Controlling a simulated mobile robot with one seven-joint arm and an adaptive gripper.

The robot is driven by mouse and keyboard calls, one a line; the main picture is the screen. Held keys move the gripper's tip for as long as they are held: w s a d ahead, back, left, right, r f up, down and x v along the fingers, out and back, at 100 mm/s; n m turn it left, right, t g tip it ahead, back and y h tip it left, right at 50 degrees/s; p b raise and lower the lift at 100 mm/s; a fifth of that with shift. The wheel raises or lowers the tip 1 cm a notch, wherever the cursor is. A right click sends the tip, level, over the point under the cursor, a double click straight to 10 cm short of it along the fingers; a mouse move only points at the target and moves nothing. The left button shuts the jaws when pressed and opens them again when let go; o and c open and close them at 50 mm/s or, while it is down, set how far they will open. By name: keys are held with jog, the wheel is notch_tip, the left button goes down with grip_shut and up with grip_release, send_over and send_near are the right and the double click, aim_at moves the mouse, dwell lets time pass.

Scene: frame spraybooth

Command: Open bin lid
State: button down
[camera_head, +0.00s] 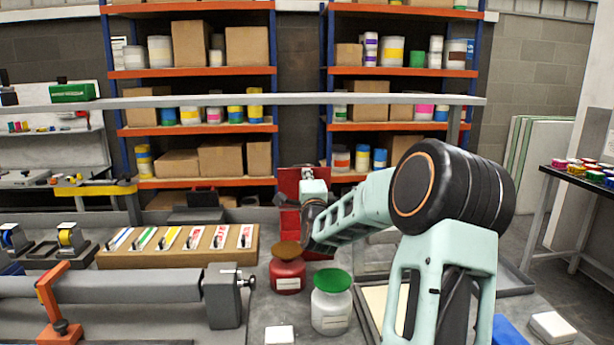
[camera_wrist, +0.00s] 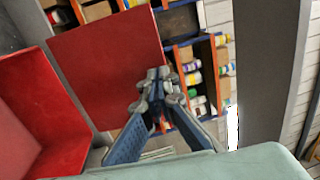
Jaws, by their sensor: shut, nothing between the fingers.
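A red bin lid (camera_wrist: 100,70) shows as a flat square panel in the wrist view, raised at a steep angle. The red bin (camera_wrist: 14,100) is at the left of that view, with part of its inner walls visible. In the head view the red lid (camera_head: 289,187) stands upright behind my arm, which hides much of the bin. My gripper (camera_wrist: 158,76) is shut and empty, its fingertips in front of the lid's right edge in the picture. I cannot tell if they touch it. The gripper also shows small in the head view (camera_head: 307,174).
A red jar (camera_head: 287,275) with a brown lid and a white jar (camera_head: 331,310) with a green lid stand close to my arm. A wooden rack (camera_head: 180,258) of colored samples is left. A grey rail (camera_head: 300,99) crosses before the shelves.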

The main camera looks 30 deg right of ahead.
jog(key=shift+w+d+r+g+y, duration=0.15)
jog(key=shift+w+d+r+g, duration=0.15)
jog(key=shift+w, duration=0.35)
jog(key=shift+w+d+r+g+y, duration=0.15)
jog(key=shift+w+d+g, duration=0.1)
jog(key=shift+w, duration=0.35)
